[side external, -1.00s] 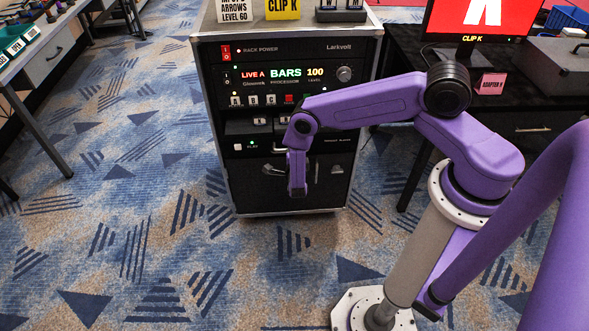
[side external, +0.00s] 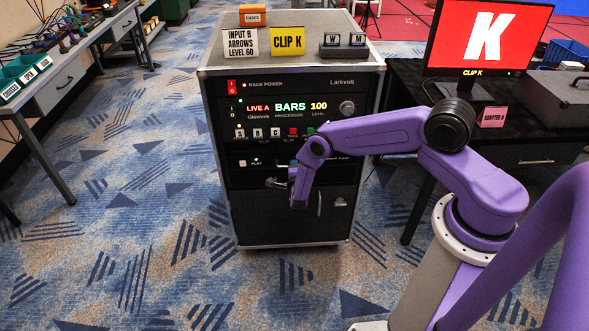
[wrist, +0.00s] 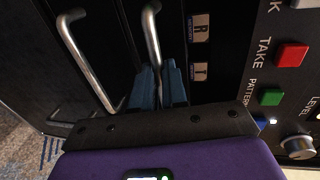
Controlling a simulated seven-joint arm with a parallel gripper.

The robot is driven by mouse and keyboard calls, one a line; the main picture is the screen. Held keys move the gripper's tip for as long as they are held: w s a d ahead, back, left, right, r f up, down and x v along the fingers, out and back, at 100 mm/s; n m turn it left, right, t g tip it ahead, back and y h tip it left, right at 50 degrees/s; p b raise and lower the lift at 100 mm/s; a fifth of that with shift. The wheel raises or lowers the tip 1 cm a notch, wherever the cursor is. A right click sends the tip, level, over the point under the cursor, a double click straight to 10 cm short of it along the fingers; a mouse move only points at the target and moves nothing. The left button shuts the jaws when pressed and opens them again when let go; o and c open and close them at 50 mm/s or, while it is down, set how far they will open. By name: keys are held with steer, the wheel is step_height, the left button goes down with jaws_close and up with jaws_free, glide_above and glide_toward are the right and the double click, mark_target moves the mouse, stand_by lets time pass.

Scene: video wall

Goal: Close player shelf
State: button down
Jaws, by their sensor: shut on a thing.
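The player shelf (side external: 235,163), a black panel marked PLAY, sits in the rack below the processor. It appears nearly in line with the rack front; I cannot tell whether it is fully flush. My gripper (side external: 299,200) is at the shelf front, and its arm hides the shelf's right part. In the wrist view, the blue fingers of my gripper (wrist: 165,85) are shut around the lower part of a chrome handle (wrist: 152,35). The shelf handle also shows partly left of my gripper in the side view (side external: 276,183).
The processor (side external: 285,110) with buttons and a knob is just above. A lower black door (side external: 265,220) has its own handle (wrist: 88,60). A monitor (side external: 487,38) on a dark table stands right. Patterned carpet is clear in front and left.

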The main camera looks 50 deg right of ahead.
steer(key=c, duration=1.2)
jaws_free()
steer(key=shift+w+d, duration=0.2)
steer(key=shift+w, duration=0.05)
steer(key=shift+s+a, duration=0.15)
steer(key=v, duration=1.7)
steer(key=shift+s+a, duration=0.1)
steer(key=shift+r, duration=0.1)
